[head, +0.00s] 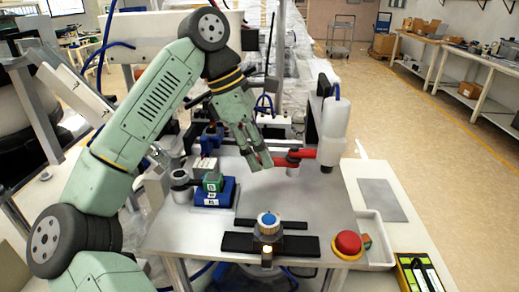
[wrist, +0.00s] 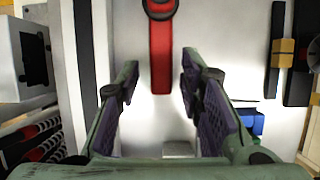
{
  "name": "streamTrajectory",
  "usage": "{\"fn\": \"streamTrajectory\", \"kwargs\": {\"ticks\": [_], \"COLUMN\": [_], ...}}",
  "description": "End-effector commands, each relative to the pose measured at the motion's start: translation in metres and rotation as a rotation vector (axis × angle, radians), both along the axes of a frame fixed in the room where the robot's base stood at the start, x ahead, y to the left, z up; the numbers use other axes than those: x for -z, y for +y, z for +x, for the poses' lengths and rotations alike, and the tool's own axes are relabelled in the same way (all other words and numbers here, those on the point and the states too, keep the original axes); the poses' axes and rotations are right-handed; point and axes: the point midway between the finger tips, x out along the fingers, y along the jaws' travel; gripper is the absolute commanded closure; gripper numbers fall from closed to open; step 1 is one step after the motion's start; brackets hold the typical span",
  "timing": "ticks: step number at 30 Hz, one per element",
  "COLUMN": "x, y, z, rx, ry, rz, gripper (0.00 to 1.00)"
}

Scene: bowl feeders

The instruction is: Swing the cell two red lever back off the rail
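A red lever (head: 304,153) stands on the grey table, its pivot on a short post (head: 293,168) in front of a white cylindrical unit (head: 333,130). Its arm reaches left toward my gripper (head: 257,158). In the wrist view the red lever (wrist: 160,60) runs straight down from a dark round pivot at the top edge, and its free end lies between the lines of my two fingers. My gripper (wrist: 160,80) is open, with a wide gap on both sides of the lever; I cannot tell whether it touches. I cannot make out the rail or a cell number.
A blue fixture (head: 228,194) with a green block stands left on the table (head: 185,236). A blue-topped knob (head: 268,220) and a red button (head: 347,244) are at the front. A tray (head: 384,258) is at the right. The table middle is clear.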

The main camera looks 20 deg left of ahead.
Motion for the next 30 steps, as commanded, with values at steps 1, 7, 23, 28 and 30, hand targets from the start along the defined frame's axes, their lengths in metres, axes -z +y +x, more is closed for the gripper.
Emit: {"fn": "streamTrajectory", "kwargs": {"ticks": [1,7,23,28,30], "x": [0.0,0.0,-0.066,-0.092,-0.098], "y": [0.0,0.0,0.027,0.037,0.04], "z": [0.0,0.0,-0.005,-0.007,-0.007], "rx": [0.0,-0.001,-0.008,-0.006,-0.004], "ry": [0.0,0.001,0.001,0.0,0.002], "rz": [0.0,0.0,0.005,0.003,0.003], "gripper": [0.62,0.62,0.62,0.62,0.62]}}
